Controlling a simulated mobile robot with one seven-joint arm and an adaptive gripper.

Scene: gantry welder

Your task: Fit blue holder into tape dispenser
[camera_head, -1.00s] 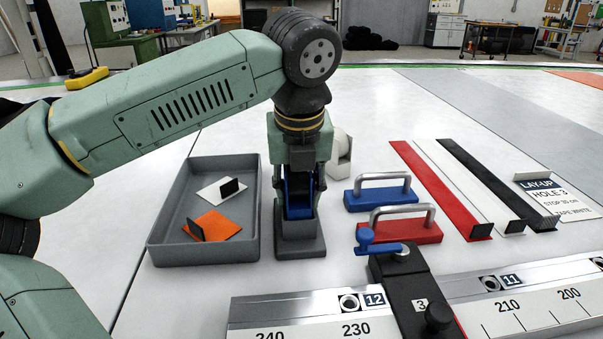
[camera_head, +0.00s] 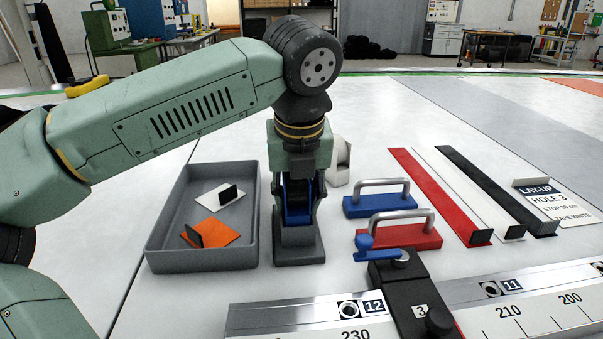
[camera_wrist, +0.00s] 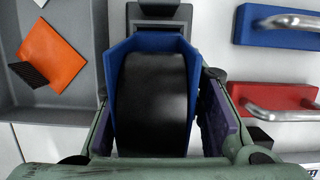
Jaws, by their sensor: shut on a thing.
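The blue holder (camera_head: 297,215) is upright between the fingers of my gripper (camera_head: 298,198), which is shut on it. In the wrist view the holder (camera_wrist: 152,43) has blue walls around a wide black roll (camera_wrist: 153,100), and the gripper's purple-padded fingers (camera_wrist: 160,118) are on either side. The dark grey tape dispenser (camera_head: 298,251) stands on the table directly below my gripper. The holder's lower part is down at the dispenser's body; whether it is fully seated is hidden. The dispenser also shows at the top of the wrist view (camera_wrist: 160,13).
A grey tray (camera_head: 160,246) with an orange and a white piece is close on the left. Blue (camera_head: 380,206) and red (camera_head: 405,237) handled blocks stand on the right. A rail with a black clamp (camera_head: 400,290) crosses the front. A white object (camera_head: 340,160) is behind the gripper.

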